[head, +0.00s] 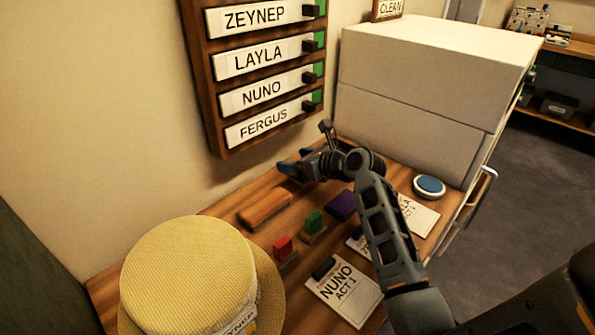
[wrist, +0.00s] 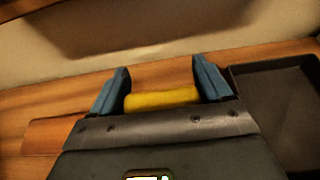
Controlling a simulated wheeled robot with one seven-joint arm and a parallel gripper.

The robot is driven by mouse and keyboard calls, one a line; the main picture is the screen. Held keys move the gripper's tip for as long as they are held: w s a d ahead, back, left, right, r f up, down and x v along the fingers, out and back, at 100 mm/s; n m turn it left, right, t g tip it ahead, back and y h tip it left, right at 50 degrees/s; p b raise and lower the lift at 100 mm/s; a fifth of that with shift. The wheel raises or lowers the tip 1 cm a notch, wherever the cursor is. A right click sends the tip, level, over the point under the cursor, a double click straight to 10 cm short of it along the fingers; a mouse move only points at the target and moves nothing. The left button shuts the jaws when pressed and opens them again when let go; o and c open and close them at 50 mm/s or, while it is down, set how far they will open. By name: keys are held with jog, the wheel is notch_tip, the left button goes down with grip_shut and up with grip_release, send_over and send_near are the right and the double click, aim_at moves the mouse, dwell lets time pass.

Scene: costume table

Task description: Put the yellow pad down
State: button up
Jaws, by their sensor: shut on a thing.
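The yellow pad (wrist: 162,98) lies between the two blue fingers of my gripper (wrist: 161,75) in the wrist view, and the gripper is shut on it. In the head view my gripper (head: 292,163) is over the back of the wooden table (head: 225,207), near the wall and below the name board. The pad cannot be made out there. The gap between pad and table top is hard to judge.
An orange-brown block (head: 265,208) lies left of my gripper. A purple block (head: 342,205), a green stamp (head: 314,222) and a red stamp (head: 283,248) stand nearer. A straw hat (head: 190,270) fills the front left. A dark tray (wrist: 285,110) is right in the wrist view.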

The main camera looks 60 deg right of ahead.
jog(key=shift+f, duration=1.9)
jog(key=shift+f, duration=0.15)
jog(key=o, duration=1.1)
jog(key=v, duration=1.2)
jog(key=shift+r, duration=0.25)
